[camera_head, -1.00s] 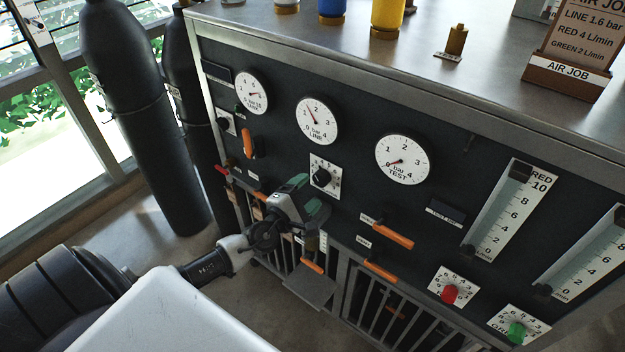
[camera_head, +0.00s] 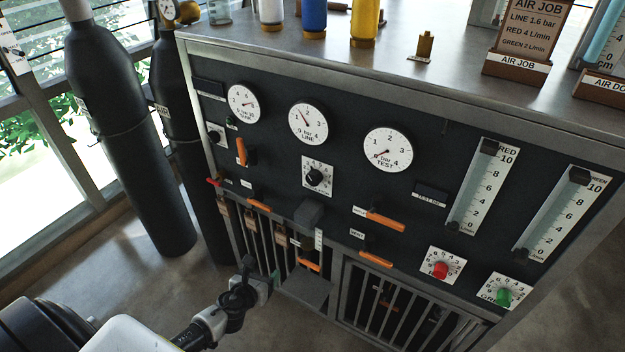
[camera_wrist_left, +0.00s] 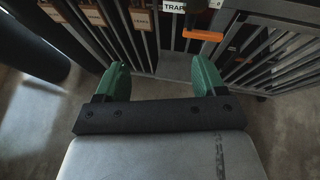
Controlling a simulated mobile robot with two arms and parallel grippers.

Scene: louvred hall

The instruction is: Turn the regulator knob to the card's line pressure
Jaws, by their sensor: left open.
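The regulator knob (camera_head: 314,177) is black on a white square dial plate, below the LINE gauge (camera_head: 308,124). The LINE gauge needle points up and left, between 1 and 2. The AIR JOB card (camera_head: 530,25) stands on the bench top at the upper right and reads LINE 1.6 bar. My left gripper (camera_head: 266,284) is below and left of the knob, low in front of the barred lower part, clear of the panel. In the left wrist view its two green fingers (camera_wrist_left: 160,75) are apart with nothing between them. My right gripper is not in view.
Orange lever handles (camera_head: 385,221) stick out from the panel. A grey block (camera_head: 308,213) juts out below the knob. Red (camera_head: 440,270) and green (camera_head: 503,297) knobs sit lower right. Dark gas cylinders (camera_head: 125,130) stand left.

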